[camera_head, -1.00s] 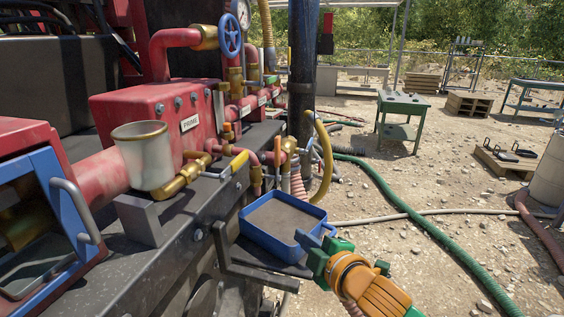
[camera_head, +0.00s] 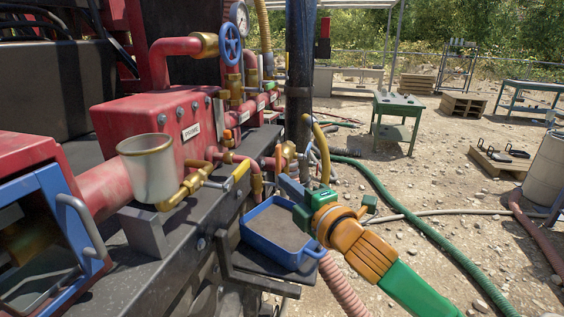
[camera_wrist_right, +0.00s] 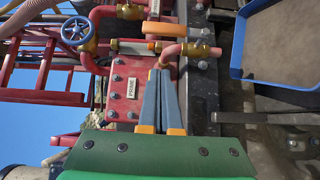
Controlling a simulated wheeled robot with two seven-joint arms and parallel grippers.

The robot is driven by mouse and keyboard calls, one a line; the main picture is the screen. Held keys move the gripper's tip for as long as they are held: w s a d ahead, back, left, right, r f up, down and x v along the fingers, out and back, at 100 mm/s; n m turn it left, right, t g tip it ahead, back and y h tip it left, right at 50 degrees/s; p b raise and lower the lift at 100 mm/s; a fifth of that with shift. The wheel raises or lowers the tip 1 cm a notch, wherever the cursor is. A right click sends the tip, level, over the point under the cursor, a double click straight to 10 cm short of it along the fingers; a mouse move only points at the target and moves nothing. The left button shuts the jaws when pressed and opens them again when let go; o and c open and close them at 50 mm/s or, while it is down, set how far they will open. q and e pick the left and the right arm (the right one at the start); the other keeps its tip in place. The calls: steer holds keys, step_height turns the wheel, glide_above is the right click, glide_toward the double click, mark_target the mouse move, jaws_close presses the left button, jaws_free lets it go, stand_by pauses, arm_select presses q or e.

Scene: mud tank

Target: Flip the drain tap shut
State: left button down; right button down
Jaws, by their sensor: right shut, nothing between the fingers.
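A lever tap with a yellow handle (camera_head: 240,164) stands out from the brass and pink pipework at the front of the red pump block; I take it to be the drain tap. Its handle points up and to the right in the head view. A yellow-orange handle (camera_wrist_right: 165,28) also shows in the wrist view, beyond my fingertips. My right gripper (camera_head: 284,183) is shut and empty, right of the tap handle and apart from it, above the blue tray. Its blue-grey fingers lie together in the wrist view (camera_wrist_right: 160,78). My left gripper is out of view.
The blue tray (camera_head: 257,248) of grey mud sits below my right gripper. A cup with a brass rim (camera_head: 150,172) and a grey block (camera_head: 146,232) stand on the ledge left of the tap. A dark upright pipe (camera_head: 300,80) and a yellow hose (camera_head: 324,150) stand behind my gripper.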

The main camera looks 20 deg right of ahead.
mark_target(278, 167)
steer(key=w+d+p, duration=0.1)
steer(key=w+p, duration=0.1)
steer(key=w, duration=0.6)
steer(key=shift+d, duration=0.25)
steer(key=shift+f, duration=0.1)
steer(key=shift+a, duration=0.1)
